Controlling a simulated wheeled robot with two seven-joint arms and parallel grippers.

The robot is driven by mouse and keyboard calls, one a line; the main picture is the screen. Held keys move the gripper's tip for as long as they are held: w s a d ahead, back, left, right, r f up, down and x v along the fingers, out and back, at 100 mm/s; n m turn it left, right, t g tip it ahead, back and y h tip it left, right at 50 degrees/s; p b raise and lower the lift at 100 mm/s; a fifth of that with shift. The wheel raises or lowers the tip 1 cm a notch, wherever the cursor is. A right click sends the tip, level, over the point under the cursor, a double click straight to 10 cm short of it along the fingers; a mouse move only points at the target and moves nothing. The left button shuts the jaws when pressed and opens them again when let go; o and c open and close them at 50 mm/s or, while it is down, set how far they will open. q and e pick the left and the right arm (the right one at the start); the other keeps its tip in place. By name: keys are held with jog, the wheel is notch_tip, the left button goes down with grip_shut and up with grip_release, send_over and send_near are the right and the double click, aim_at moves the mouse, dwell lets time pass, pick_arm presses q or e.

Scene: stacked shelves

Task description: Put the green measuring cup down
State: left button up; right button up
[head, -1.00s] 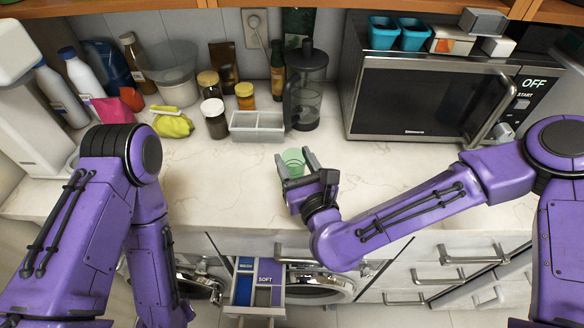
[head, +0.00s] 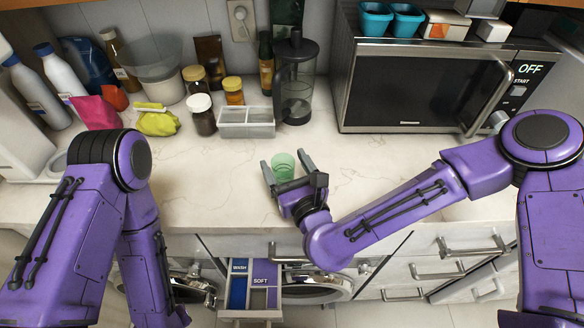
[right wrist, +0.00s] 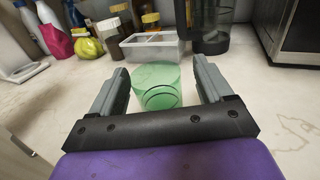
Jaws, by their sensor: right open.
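The green measuring cup (head: 283,166) stands on the pale counter (head: 350,165) near its front edge. My right gripper (head: 287,168) is open, with one finger on each side of the cup. In the right wrist view the cup (right wrist: 156,86) shows between the two spread fingers (right wrist: 158,85), with a gap on both sides. My left arm comes in at the left of the head view, but its gripper is not visible.
A clear divided container (head: 247,122) and a dark blender (head: 295,80) stand behind the cup. Jars, bottles and a yellow bag (head: 157,121) are at the back left. A microwave (head: 425,90) stands at the right. An open detergent drawer (head: 252,290) juts out below the counter.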

jog(key=shift+s+r, duration=0.1)
jog(key=shift+r, duration=0.15)
jog(key=v, duration=0.1)
jog(key=b+v, duration=0.1)
jog(key=v, duration=0.1)
jog(key=b+v, duration=0.1)
jog(key=v, duration=0.1)
jog(key=shift+s+d+f, duration=0.1)
jog(key=shift+s+f, duration=0.15)
jog(key=s+p, duration=0.1)
jog(key=p, duration=0.1)
jog(key=s+d+r+p, duration=0.1)
jog(key=p, duration=0.2)
jog(key=shift+r, duration=0.2)
jog(key=s+p, duration=0.1)
jog(key=s+d+p, duration=0.1)
jog(key=s+f+p, duration=0.1)
jog(key=shift+s+d, duration=0.2)
jog(key=shift+s, duration=0.15)
